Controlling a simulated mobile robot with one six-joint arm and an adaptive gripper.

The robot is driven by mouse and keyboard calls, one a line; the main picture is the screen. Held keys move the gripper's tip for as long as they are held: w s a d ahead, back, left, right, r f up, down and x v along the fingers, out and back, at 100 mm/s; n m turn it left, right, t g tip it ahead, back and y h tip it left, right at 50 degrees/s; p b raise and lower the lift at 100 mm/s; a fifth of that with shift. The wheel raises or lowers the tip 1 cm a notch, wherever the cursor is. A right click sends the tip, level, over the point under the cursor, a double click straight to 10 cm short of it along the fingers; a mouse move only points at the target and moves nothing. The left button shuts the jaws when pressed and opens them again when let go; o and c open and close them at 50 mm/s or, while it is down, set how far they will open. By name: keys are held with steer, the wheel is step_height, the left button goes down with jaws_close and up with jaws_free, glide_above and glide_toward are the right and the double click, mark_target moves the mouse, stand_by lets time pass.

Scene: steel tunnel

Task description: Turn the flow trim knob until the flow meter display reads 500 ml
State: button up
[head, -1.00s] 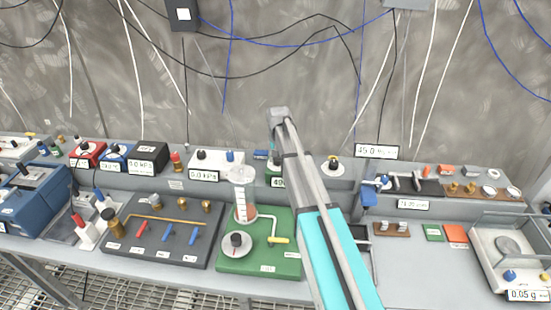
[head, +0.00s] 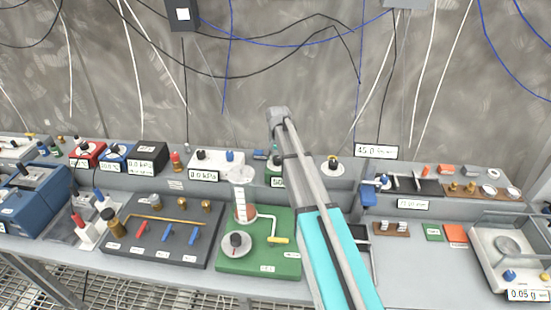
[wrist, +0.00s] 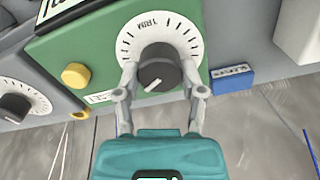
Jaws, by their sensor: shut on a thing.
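The flow trim knob (wrist: 158,78) is a dark round knob with a white pointer line, in the middle of a white dial ring marked TRIM on a green panel (wrist: 95,45). My gripper (wrist: 160,72) is shut on the knob, one finger on each side. In the head view, the flow meter display (head: 277,183) is a small white plate whose visible part starts with "50"; my arm hides the rest. In the wrist view only a corner of a display (wrist: 62,6) shows at the top left edge. The knob is hidden behind my arm in the head view.
A yellow button (wrist: 75,75) and a blue block (wrist: 232,80) flank the knob closely. Another dial (wrist: 14,106) is at the left.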

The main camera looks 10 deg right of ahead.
steer(key=o, duration=1.1)
steer(key=shift+a, duration=0.2)
steer(key=shift+c, duration=0.2)
steer(key=shift+o, duration=0.4)
steer(key=shift+d, duration=0.1)
